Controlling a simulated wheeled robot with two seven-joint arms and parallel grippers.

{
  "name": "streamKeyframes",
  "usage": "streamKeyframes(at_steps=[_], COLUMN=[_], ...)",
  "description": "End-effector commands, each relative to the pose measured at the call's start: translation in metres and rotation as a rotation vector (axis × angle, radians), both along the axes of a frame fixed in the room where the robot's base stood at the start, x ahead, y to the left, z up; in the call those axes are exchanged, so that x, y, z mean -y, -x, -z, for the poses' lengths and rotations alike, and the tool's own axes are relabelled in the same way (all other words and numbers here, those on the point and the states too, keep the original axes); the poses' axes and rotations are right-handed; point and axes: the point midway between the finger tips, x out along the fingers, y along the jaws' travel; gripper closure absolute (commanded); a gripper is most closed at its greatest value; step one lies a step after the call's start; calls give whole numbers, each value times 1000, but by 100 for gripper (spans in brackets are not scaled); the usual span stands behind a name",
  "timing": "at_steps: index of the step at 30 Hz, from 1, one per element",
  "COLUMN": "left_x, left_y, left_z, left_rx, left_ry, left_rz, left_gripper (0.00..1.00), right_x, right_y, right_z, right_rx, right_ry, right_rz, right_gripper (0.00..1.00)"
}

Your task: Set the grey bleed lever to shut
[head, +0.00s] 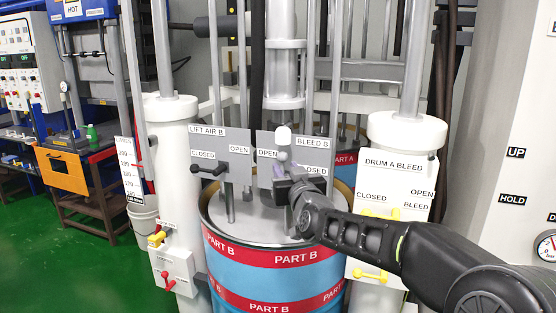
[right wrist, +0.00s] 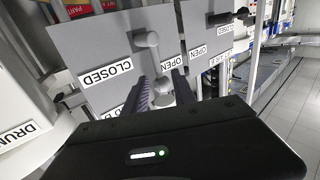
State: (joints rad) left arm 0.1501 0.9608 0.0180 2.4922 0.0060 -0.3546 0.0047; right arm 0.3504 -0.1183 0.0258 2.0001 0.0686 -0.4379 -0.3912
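The grey bleed lever (head: 283,137) is on the grey BLEED B plate (head: 318,155) above the blue-and-red PART B drum. The plate has an OPEN label on the left and a CLOSED label on the right, partly covered by my gripper. My right gripper (head: 284,172) is at the lever. In the right wrist view, the lever (right wrist: 146,40) runs from its pivot to a round end between the two fingers (right wrist: 160,92). Gaps show beside that end, so the gripper looks open around it. The lever lies between the OPEN and CLOSED labels. My left gripper is not in view.
A black lever (head: 210,169) on the LIFT AIR B plate (head: 208,140) is just left. A DRUM A BLEED panel (head: 393,172) with yellow handles (head: 370,274) stands right, close to my arm.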

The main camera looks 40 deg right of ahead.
Motion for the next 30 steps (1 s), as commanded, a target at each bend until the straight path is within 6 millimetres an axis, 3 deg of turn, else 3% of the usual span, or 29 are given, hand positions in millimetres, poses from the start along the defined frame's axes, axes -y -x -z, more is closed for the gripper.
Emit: streamKeyframes(at_steps=[15, 26, 30], left_x=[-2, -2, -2], left_y=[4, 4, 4], left_z=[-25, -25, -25], left_rx=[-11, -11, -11], left_ry=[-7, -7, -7], left_rz=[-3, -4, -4], left_gripper=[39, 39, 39], right_x=[25, 27, 27], right_y=[-63, -69, -69], right_z=[-2, 0, 0], right_rx=[0, 0, 0], right_ry=[-2, -1, -1], right_rz=[1, 0, 0], right_gripper=[68, 68, 79])
